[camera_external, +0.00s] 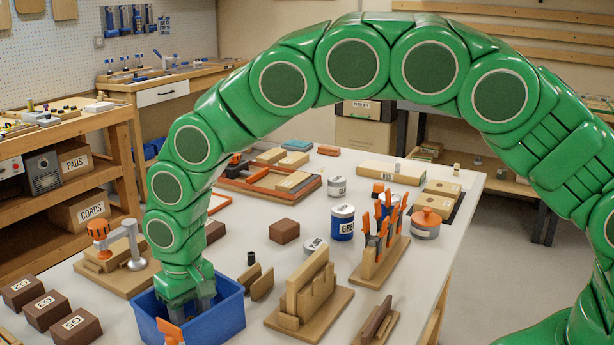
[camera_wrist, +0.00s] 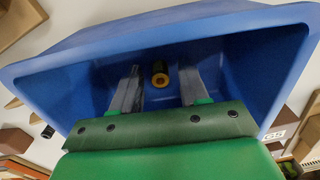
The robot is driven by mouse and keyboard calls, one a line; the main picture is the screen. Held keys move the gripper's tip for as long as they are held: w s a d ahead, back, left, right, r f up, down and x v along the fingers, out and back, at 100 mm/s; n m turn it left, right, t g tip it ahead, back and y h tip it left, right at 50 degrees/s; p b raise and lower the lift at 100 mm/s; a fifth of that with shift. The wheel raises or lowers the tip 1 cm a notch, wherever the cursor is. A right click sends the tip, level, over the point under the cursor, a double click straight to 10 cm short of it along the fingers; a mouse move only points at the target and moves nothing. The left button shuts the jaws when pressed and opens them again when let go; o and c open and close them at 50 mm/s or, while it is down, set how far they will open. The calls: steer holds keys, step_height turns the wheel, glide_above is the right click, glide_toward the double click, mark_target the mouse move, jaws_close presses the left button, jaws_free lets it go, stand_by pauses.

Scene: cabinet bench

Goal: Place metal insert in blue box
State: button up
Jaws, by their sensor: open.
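The blue box (camera_external: 226,317) stands at the front left of the bench. My gripper (camera_external: 190,302) reaches down into it, with the fingertips hidden behind its wall. In the wrist view, the blue box (camera_wrist: 285,60) surrounds my gripper (camera_wrist: 160,88), whose two grey fingers are spread apart. A small dark cylinder with a yellow-orange ring at its end (camera_wrist: 160,76) is inside the box, between the fingers, with a gap on each side. It looks like the metal insert, but I cannot tell its material. The gripper holds nothing.
Brown labelled blocks (camera_external: 76,327) stand left of the box. A wooden stand with an orange-topped clamp (camera_external: 118,270) is behind it. Wooden slotted holders (camera_external: 308,300) and a rack of orange-handled tools (camera_external: 381,255) stand to the right.

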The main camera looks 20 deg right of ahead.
steer(key=shift+r, duration=0.15)
step_height(320, 180, up, 12)
stand_by(0.6)
steer(key=shift+o, duration=0.2)
stand_by(2.0)
steer(key=shift+o, duration=1.2)
steer(key=shift+w, duration=0.1)
steer(key=o, duration=0.8)
steer(key=w+d+r+m, duration=0.1)
steer(key=w+d, duration=0.1)
steer(key=w+d+r+m, duration=0.1)
steer(key=w+d, duration=0.1)
steer(key=w, duration=0.1)
steer(key=w+d+r+m, duration=0.1)
steer(key=w+d, duration=0.1)
steer(key=shift+w+r, duration=0.25)
steer(key=shift+w, duration=0.1)
steer(key=w+d+r+m, duration=0.4)
steer(key=w+d+r, duration=0.15)
steer(key=d, duration=0.55)
steer(key=w+d+r+m, duration=0.45)
steer(key=w+d, duration=0.25)
steer(key=d, duration=0.3)
steer(key=w+d+r+m, duration=0.4)
steer(key=w+d, duration=0.3)
steer(key=d, duration=0.4)
steer(key=f, duration=0.9)
steer(key=shift+s+f, duration=0.2)
steer(key=shift+f, duration=0.2)
